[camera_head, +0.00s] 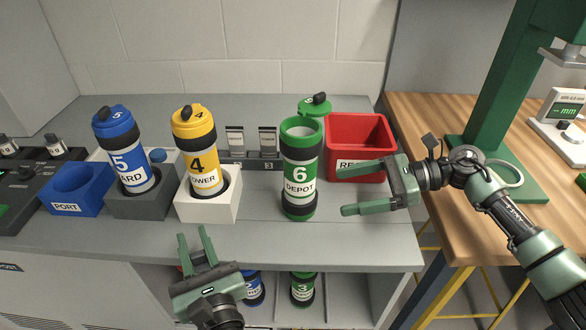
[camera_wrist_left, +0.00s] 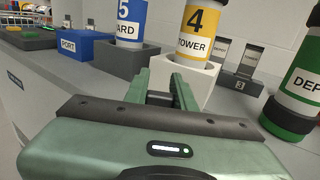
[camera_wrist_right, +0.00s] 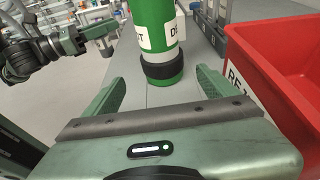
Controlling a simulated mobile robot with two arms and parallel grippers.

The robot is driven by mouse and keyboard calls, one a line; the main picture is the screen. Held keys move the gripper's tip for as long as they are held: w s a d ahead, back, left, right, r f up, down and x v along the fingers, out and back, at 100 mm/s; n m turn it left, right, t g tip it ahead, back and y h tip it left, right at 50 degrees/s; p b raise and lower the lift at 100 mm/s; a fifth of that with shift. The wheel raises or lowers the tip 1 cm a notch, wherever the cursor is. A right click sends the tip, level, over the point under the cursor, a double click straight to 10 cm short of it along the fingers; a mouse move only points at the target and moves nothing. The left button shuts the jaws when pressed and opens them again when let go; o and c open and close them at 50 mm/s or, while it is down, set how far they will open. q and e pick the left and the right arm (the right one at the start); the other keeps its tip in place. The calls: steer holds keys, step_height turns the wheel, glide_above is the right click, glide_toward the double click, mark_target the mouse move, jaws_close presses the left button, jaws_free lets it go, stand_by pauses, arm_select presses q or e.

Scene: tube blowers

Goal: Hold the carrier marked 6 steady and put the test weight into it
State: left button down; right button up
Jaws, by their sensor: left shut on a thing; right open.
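The green carrier marked 6 (camera_head: 299,172), labelled DEPOT, stands upright on the grey counter with its top open. Its green lid (camera_head: 313,108) is tipped back behind the mouth. My right gripper (camera_head: 352,190) is open and empty, just right of the carrier. In the right wrist view the carrier (camera_wrist_right: 158,45) stands ahead, between the lines of the two fingers and apart from them. My left gripper (camera_head: 193,245) is at the counter's front edge, below the yellow carrier, with its fingers close together on a small thing hard to make out. I cannot identify the test weight.
The yellow carrier 4 (camera_head: 197,160) and blue carrier 5 (camera_head: 127,160) stand capped in blocks on the left. A red bin (camera_head: 345,128) is close behind my right gripper. A blue PORT box (camera_head: 77,195) is far left. The counter front before carrier 6 is clear.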

mark_target(314, 197)
arm_select(q)
steer(key=shift+w+a+f, duration=0.2)
steer(key=shift+w+f, duration=0.05)
steer(key=shift+w, duration=0.1)
arm_select(e)
steer(key=shift+w+a+f, duration=0.35)
steer(key=shift+f, duration=0.05)
arm_select(q)
steer(key=shift+r, duration=0.25)
arm_select(e)
steer(key=shift+a, duration=0.35)
arm_select(q)
steer(key=shift+s+r+p, duration=0.1)
steer(key=shift+r+p, duration=0.75)
steer(key=shift+p, duration=0.2)
arm_select(e)
steer(key=x, duration=0.4)
steer(key=shift+s+a, duration=0.15)
steer(key=shift+a, duration=0.1)
arm_select(q)
steer(key=shift+f+b, duration=0.7)
steer(key=shift+f, duration=0.05)
arm_select(e)
steer(key=shift+f+x, duration=0.25)
steer(key=shift+x, duration=0.95)
arm_select(q)
steer(key=shift+f+b, duration=0.4)
steer(key=shift+b, duration=0.05)
arm_select(e)
steer(key=shift+x, duration=0.95)
